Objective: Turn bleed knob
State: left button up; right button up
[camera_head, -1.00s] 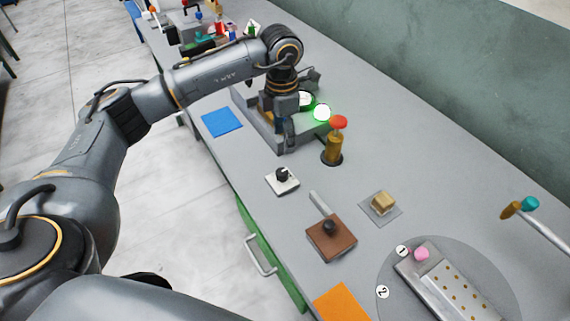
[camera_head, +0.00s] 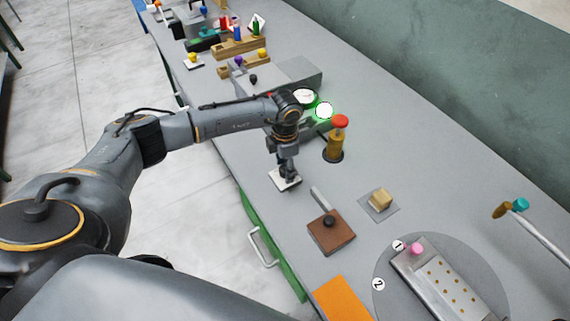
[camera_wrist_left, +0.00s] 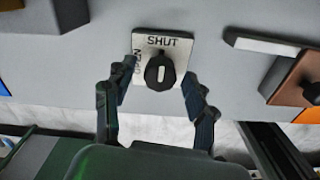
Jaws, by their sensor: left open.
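The bleed knob (camera_wrist_left: 160,72) is black, on a white plate (camera_wrist_left: 192,46) marked SHUT above it and OPEN at its left. A pale line on the knob stands about upright, toward SHUT. My left gripper (camera_wrist_left: 159,71) is open, its fingertips on either side of the knob. A gap shows at both sides; I cannot tell whether the tips are at the knob's height. In the head view my left gripper (camera_head: 287,176) points down over the plate (camera_head: 279,182) and hides most of the knob. My right gripper is not in view.
A brown block (camera_head: 331,233) with a black knob and a grey lever stands nearer the camera. A brass post with a red cap (camera_head: 340,122) stands behind the gripper. A lit green-ringed button (camera_head: 324,110) is near it. The bench edge runs close by at the left.

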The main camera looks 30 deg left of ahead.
pick_arm(q)
jog(key=c, duration=1.1)
jog(key=shift+c, duration=0.2)
jog(key=shift+n, duration=0.3)
jog(key=n+b, duration=0.1)
jog(key=n, duration=0.2)
jog(key=shift+n+b, duration=0.3)
jog(key=shift+b, duration=0.1)
jog(key=n+b, duration=0.1)
jog(key=n, duration=0.3)
jog(key=n+b, duration=0.1)
jog(key=n, duration=0.8)
jog(key=shift+n+b, duration=0.3)
jog(key=shift+b, duration=0.05)
